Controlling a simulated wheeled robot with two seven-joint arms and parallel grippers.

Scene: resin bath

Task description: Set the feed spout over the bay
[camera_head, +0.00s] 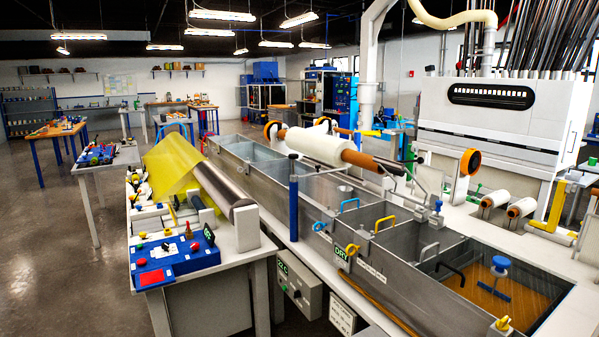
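A long grey metal bath (330,220) runs from the back middle to the front right, split by cross walls into bays. The front right bay (490,290) has an amber-brown floor or liquid, with a blue-topped handle (500,265) standing in it. The middle bays look grey and empty. A white pipe (368,70) comes down behind the bath. A thin bent grey arm (415,180) with a blue knob (437,206) stands at the bath's far rim. I cannot tell which of these is the feed spout. Neither of my grippers is in view.
A bench at left holds a blue control box (170,262) and a yellow sheet (172,165). A white cabinet (500,115) stands behind.

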